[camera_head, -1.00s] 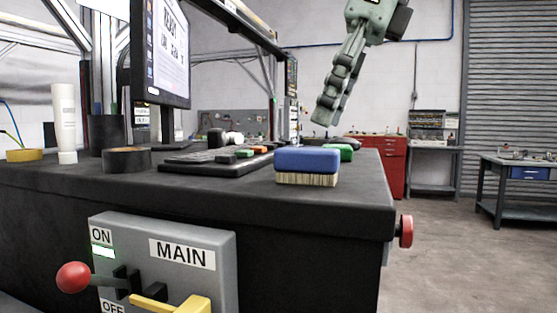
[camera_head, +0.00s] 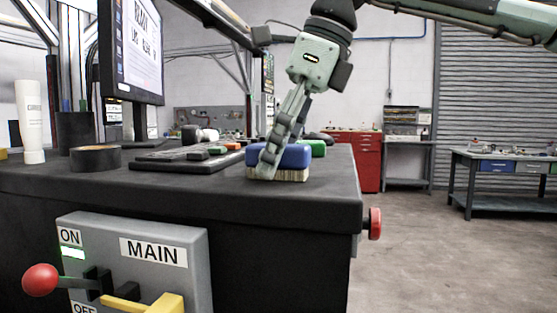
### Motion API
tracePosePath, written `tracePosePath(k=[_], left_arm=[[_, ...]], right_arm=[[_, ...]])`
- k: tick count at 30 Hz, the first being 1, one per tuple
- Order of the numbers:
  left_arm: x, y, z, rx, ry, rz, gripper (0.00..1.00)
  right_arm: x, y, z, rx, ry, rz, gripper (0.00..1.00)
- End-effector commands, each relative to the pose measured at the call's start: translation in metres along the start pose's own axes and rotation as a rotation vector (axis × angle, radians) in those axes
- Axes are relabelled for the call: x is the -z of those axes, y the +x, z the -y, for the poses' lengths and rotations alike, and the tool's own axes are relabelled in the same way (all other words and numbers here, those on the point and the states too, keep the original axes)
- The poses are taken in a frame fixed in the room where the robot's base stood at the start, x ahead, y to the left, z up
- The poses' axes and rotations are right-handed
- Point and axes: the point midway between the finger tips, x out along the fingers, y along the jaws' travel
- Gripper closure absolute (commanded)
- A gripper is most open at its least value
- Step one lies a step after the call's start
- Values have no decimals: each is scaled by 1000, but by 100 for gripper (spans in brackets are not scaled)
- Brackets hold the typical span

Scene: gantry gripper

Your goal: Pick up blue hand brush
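The blue hand brush (camera_head: 294,156) lies bristles down on the black worktop, near its right end. Its pale bristles (camera_head: 292,174) show below the blue body. My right gripper (camera_head: 271,168) is lowered at the brush from above. One finger crosses in front of the brush's near face, left of its middle. The other finger goes down behind it and its tip is hidden, so I cannot tell whether the fingers touch the brush. My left gripper is not in view.
A green brush-like object (camera_head: 318,148) lies just behind the blue one. A keyboard (camera_head: 180,158), a tape roll (camera_head: 95,158) and a monitor (camera_head: 135,50) stand to the left. A grey MAIN switch box (camera_head: 150,275) and a red knob (camera_head: 375,223) are on the bench's sides.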

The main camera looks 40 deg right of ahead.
Motion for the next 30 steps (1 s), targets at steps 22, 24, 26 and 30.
tracePosePath(k=[22,24,26,30], left_arm=[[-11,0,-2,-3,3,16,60],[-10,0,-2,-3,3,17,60],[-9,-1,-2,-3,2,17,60],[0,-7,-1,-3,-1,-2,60]], right_arm=[[-3,-7,0,2,1,1,93],[-6,-15,0,3,2,2,93],[-10,-23,0,4,1,2,93],[-22,-50,0,4,1,2,93]])
